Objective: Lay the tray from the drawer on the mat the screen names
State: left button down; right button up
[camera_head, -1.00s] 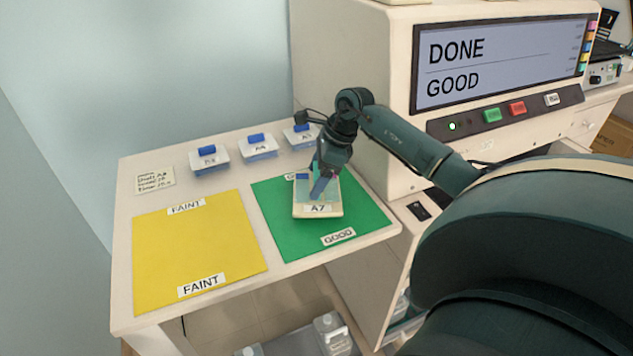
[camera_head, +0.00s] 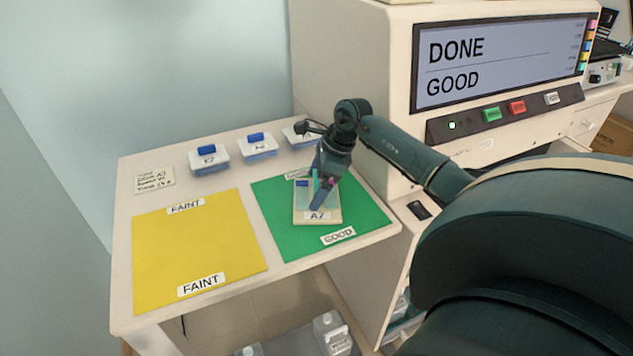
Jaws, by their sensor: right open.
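The screen (camera_head: 500,62) reads DONE and GOOD. The green mat (camera_head: 283,238) bears GOOD labels, and the yellow mat (camera_head: 195,245) to its left bears FAINT labels. The tray (camera_head: 333,214), marked A7, lies on the green mat, inside its edges. My right gripper (camera_head: 318,200) is open, right above the tray, with its fingers in front of part of it. Whether the fingers still touch the tray I cannot tell. My left gripper is not in view.
Several small white boxes with blue tops, one of them (camera_head: 209,158) at the left, stand along the back of the table. A small note card (camera_head: 154,180) lies at the left. The staining machine (camera_head: 350,50) stands at the right, close to my right arm.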

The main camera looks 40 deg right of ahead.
jog(key=b+v, duration=0.1)
jog(key=v, duration=1.1)
jog(key=shift+s, duration=0.1)
